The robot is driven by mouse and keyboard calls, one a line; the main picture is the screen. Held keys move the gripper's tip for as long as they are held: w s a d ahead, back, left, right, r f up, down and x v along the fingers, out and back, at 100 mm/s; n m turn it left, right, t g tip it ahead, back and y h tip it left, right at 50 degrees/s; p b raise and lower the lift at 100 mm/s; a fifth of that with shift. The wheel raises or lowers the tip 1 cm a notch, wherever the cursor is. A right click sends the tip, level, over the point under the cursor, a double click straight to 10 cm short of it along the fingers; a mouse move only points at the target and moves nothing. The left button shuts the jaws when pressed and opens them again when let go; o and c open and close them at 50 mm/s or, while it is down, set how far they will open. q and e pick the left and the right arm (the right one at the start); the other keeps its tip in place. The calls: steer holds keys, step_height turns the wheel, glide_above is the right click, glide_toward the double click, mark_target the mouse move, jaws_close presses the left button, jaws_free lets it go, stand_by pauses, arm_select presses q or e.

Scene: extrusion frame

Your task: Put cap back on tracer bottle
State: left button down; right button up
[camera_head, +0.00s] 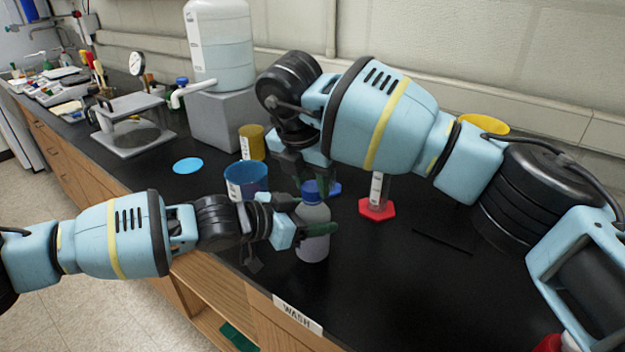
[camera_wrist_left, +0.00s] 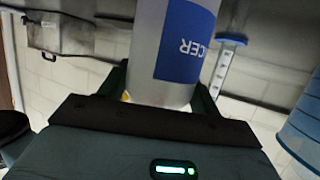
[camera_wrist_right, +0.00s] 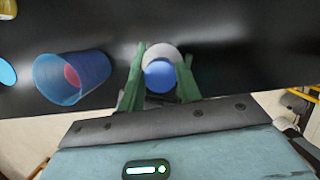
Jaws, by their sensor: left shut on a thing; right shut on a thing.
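The tracer bottle (camera_head: 313,240) is a grey-white bottle, upright near the front edge of the black counter. Its blue label reading "CER" shows upside down in the left wrist view (camera_wrist_left: 186,40). My left gripper (camera_head: 309,217) is shut on the bottle's body from the left. The blue cap (camera_head: 311,190) is at the bottle's top. My right gripper (camera_wrist_right: 159,82) comes from above and is shut on the cap (camera_wrist_right: 160,77), with a green finger on each side. The cap is over the bottle's mouth; I cannot tell whether it is seated. The bottle's neck is hidden.
A blue cup (camera_head: 246,181) stands just left of the bottle, close to my grippers. A cylinder with a red base (camera_head: 377,209) stands to the right. A yellow cup (camera_head: 252,142) and a large carboy (camera_head: 222,50) on a grey block are behind.

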steer(key=m+g+h, duration=0.1)
steer(key=m, duration=0.5)
steer(key=shift+a, duration=0.1)
steer(key=m+g, duration=0.1)
steer(key=m, duration=0.2)
steer(key=m+g, duration=0.1)
steer(key=m, duration=0.2)
steer(key=shift+w+m, duration=0.15)
steer(key=shift+m, duration=0.15)
steer(key=o, duration=0.9)
steer(key=shift+o, duration=0.2)
